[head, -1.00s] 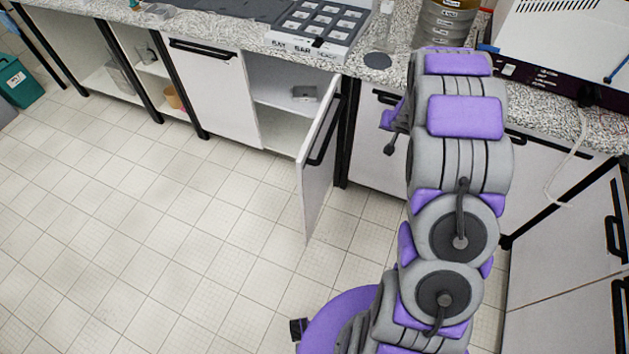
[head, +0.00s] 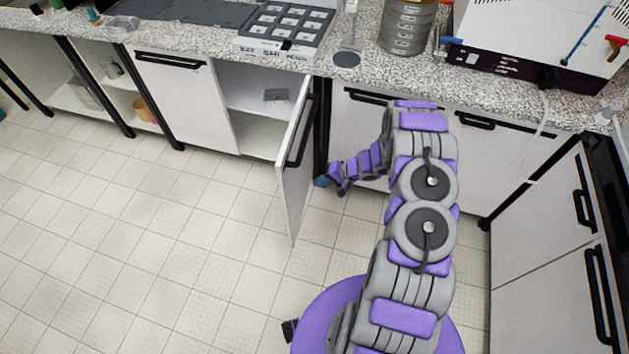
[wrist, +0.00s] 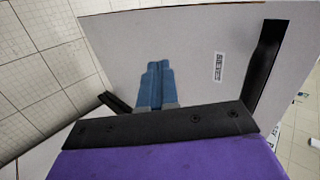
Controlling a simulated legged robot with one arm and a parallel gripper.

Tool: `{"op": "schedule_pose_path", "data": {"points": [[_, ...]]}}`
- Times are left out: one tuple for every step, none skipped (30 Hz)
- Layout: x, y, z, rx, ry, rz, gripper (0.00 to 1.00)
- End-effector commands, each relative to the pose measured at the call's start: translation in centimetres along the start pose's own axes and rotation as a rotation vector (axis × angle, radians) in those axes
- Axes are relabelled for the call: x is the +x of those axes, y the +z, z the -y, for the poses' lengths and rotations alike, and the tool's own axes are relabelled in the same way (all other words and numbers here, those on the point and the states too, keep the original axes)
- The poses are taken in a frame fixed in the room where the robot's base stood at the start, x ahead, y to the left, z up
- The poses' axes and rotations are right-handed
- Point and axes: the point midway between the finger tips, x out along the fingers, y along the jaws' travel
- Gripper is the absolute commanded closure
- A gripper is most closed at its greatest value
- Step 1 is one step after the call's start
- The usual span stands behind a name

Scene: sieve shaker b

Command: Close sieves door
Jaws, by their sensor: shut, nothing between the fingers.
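The open cabinet door (head: 296,172) stands swung out from the cabinet in the head view, with a black bar handle (head: 302,132) on its outer face. My gripper (head: 322,181) is low, just right of the door, on its handle side. In the wrist view the door's white face (wrist: 205,60) fills much of the picture, with a small label and the black handle (wrist: 262,65) at right. My blue fingers (wrist: 157,85) are together and empty, pointing at the door face. I cannot tell whether they touch it.
The open compartment (head: 258,110) left of the door holds a small grey object (head: 276,95) on its shelf. A granite counter (head: 375,72) above carries a sieve stack (head: 408,28) and a tray (head: 285,32). The tiled floor (head: 180,230) at left is clear.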

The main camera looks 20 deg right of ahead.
Motion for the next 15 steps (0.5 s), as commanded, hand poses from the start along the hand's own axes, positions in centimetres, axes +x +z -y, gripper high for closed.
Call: {"op": "schedule_pose_path", "data": {"points": [[1.1, 0.0, -0.1, 0.000, -0.001, 0.003, 1.00], [1.6, 0.0, -0.2, 0.000, -0.002, 0.003, 1.00], [2.4, 0.0, -0.3, 0.000, -0.003, 0.004, 1.00], [3.0, 0.1, -0.3, 0.000, -0.002, 0.005, 1.00], [3.6, 0.1, -0.3, 0.001, -0.002, 0.006, 1.00], [4.4, 0.1, -0.4, 0.002, -0.002, 0.005, 1.00], [5.0, 0.1, -0.4, 0.002, -0.002, 0.005, 1.00], [5.6, 0.1, -0.4, 0.001, -0.001, 0.005, 1.00], [6.4, 0.1, -0.4, 0.000, 0.000, 0.004, 1.00], [6.9, 0.0, -0.4, 0.000, 0.000, 0.003, 1.00], [7.5, 0.0, -0.3, -0.001, 0.000, 0.002, 1.00], [8.2, -0.1, -0.3, -0.002, 0.000, 0.001, 1.00], [8.7, -0.1, -0.3, -0.003, 0.000, 0.001, 1.00], [9.0, -0.1, 0.2, -0.004, 0.001, 0.000, 1.00], [9.4, -0.1, 0.7, -0.005, 0.001, -0.001, 1.00]]}}
